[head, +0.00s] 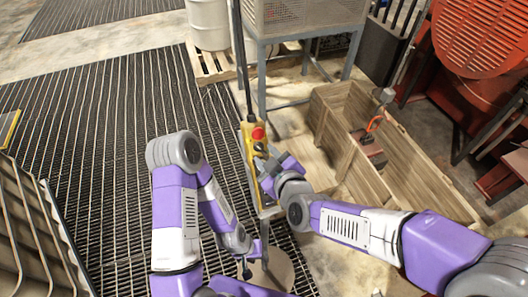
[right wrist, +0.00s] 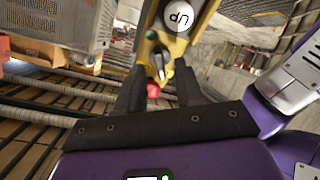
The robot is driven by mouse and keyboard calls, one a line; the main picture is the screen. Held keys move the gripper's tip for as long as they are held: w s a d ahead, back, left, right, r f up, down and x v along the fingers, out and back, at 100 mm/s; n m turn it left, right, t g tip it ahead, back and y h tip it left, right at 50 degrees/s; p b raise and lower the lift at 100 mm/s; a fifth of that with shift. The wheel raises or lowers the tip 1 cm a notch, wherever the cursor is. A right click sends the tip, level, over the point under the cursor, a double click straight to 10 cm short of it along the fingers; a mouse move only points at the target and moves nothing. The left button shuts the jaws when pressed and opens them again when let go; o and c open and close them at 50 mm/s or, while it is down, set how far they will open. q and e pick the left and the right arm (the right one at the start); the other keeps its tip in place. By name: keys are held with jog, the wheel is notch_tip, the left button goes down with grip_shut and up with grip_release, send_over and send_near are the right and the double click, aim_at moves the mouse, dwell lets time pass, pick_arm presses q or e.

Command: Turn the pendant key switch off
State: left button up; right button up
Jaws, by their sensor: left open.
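The yellow pendant (head: 249,147) hangs upright from a dark cable in the middle of the head view, with a red button (head: 258,133) near its top. In the right wrist view, its yellow face (right wrist: 179,48) carries a white button marked UP (right wrist: 179,15), a metallic key switch (right wrist: 160,62) and the red button (right wrist: 153,90). My right gripper (right wrist: 159,72) is open, its dark fingers on either side of the key switch with gaps beside it; contact cannot be told. In the head view, my arm partly hides the pendant's lower part. My left gripper (head: 252,262) is open, low and empty below the pendant.
A wooden crate (head: 335,118) with several compartments stands to the right. A mesh-sided metal stand (head: 300,18) and a white drum (head: 208,22) on a pallet are behind. Red machinery (head: 485,40) fills the upper right.

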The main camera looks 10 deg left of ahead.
jog(key=v, duration=0.4)
jog(key=shift+s+d+r, duration=0.1)
jog(key=shift+s+d, duration=0.15)
jog(key=shift+s, duration=0.05)
jog(key=w+d+f+m+g+h, duration=0.15)
jog(key=d+f+m, duration=0.3)
jog(key=f, duration=0.65)
jog(key=w+d+f+m+g+h, duration=0.1)
jog(key=d+f+m+g+h, duration=0.3)
jog(key=f, duration=0.7)
jog(key=s+d+f+m+g, duration=0.2)
jog(key=s+d+f+m, duration=0.3)
jog(key=f, duration=0.4)
jog(key=s+d+f+m+g, duration=0.3)
jog(key=s+f, duration=0.5)
jog(key=f, duration=0.1)
notch_tip(320, 180, down, 14)
jog(key=y+b, duration=0.1)
jog(key=b, duration=1.2)
jog(key=shift+d+b, duration=0.25)
jog(key=shift+b, duration=0.05)
